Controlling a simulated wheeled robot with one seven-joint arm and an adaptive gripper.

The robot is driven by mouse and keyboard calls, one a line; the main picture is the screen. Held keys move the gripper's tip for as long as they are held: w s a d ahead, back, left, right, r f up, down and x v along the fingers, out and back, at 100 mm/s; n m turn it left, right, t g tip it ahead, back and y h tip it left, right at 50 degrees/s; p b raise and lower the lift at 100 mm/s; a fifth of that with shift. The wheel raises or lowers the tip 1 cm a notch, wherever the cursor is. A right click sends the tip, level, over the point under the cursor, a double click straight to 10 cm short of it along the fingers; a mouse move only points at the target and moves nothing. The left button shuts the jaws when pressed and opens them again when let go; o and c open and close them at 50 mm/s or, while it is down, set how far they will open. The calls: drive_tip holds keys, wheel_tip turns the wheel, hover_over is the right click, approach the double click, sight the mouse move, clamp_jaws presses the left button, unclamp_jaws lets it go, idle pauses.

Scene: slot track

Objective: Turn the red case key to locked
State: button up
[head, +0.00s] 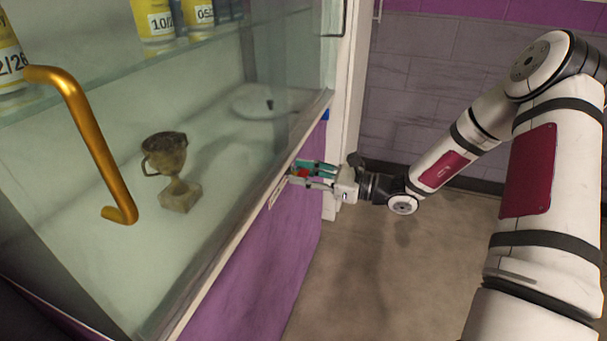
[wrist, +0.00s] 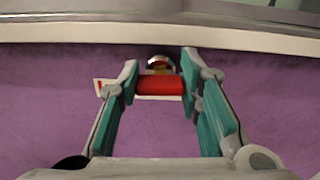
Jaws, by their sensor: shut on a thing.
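The red key (wrist: 160,85) shows in the wrist view between my fingertips, with its red grip lying crosswise. Behind it is a metal lock (wrist: 159,63) on the purple panel of the case. A white label with a red mark (wrist: 102,87) is partly hidden behind the left finger. My gripper (wrist: 160,84) is shut on the key, one finger at each end of the grip. In the head view my gripper (head: 303,175) is at the case's front edge, and a bit of red key (head: 302,173) shows between the fingers.
The glass case (head: 240,120) holds a worn trophy (head: 170,165) and, on an upper shelf, yellow labelled containers (head: 155,22). A golden handle (head: 92,145) stands out at left. The floor (head: 375,275) right of the case is clear.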

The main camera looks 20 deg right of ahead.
drive_tip(key=n, duration=0.4)
drive_tip(key=n+b, duration=0.2)
drive_tip(key=n, duration=0.3)
drive_tip(key=shift+s+f, duration=0.1)
drive_tip(key=shift+f, duration=0.05)
drive_tip(key=n+b, duration=0.4)
drive_tip(key=n, duration=0.1)
drive_tip(key=shift+a+f, duration=0.1)
drive_tip(key=shift+f, duration=0.05)
drive_tip(key=n+b, duration=0.3)
drive_tip(key=shift+n+b, duration=0.3)
drive_tip(key=o, duration=1.2)
drive_tip(key=shift+c, duration=0.2)
